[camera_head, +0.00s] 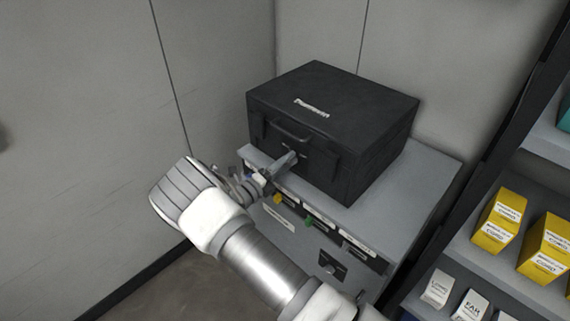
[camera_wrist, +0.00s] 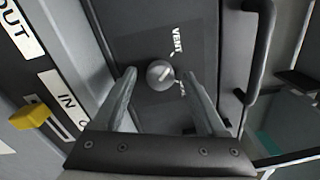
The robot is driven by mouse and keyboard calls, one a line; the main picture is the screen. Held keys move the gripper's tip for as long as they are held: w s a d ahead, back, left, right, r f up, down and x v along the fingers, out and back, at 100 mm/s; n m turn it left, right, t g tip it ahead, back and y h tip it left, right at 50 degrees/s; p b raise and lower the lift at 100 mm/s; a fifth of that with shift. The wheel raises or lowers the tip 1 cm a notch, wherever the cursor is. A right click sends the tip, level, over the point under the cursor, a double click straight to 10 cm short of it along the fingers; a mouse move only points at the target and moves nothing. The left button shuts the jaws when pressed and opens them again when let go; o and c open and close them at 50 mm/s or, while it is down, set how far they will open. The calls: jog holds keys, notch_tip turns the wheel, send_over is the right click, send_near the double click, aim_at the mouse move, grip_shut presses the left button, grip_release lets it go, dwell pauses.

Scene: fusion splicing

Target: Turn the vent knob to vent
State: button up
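The vent knob (camera_wrist: 160,73) is a small round grey knob with a pale line across its top. It sits on a dark panel on the front of the black case (camera_head: 345,115). A white "VENT" label (camera_wrist: 177,40) is beside it; a second label close to the knob is mostly hidden by a finger. My gripper (camera_wrist: 160,76) is open, with a finger on each side of the knob and visible gaps between. In the head view my gripper (camera_head: 279,168) points at the case front below its handle (camera_head: 290,132) and hides the knob.
The case stands on a grey cabinet (camera_head: 420,190). Its front has yellow and green tabs; the yellow one (camera_wrist: 31,116) shows near "IN" and "OUT" labels in the wrist view. A shelf with yellow boxes (camera_head: 499,220) is at right. Walls stand behind and left.

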jog(key=v, duration=1.7)
jog(key=shift+s, duration=0.2)
jog(key=shift+a, duration=0.1)
jog(key=s+d+r+m+g+y+p, duration=0.1)
jog(key=s+d+r+m+g+y, duration=0.15)
jog(key=d+r+m+g, duration=0.5)
jog(key=s+d+r+m+g+y, duration=0.1)
jog(key=s+d+r+m+g, duration=0.25)
jog(key=d+r+m, duration=0.7)
jog(key=s+d+r+m+t+y+p, duration=0.1)
jog(key=s+d+r+m+y, duration=0.2)
jog(key=s+r+m, duration=0.3)
jog(key=s+d+r+m+t+y, duration=0.2)
jog(key=s+r+m+y, duration=0.4)
jog(key=s+m, duration=0.5)
jog(key=d+m, duration=0.1)
jog(key=m, duration=0.5)
jog(key=shift+s+d+r+m+t+p, duration=0.25)
jog(key=shift+s+d+m+t+p, duration=0.05)
jog(key=shift+d+p, duration=0.05)
jog(key=shift+y, duration=0.25)
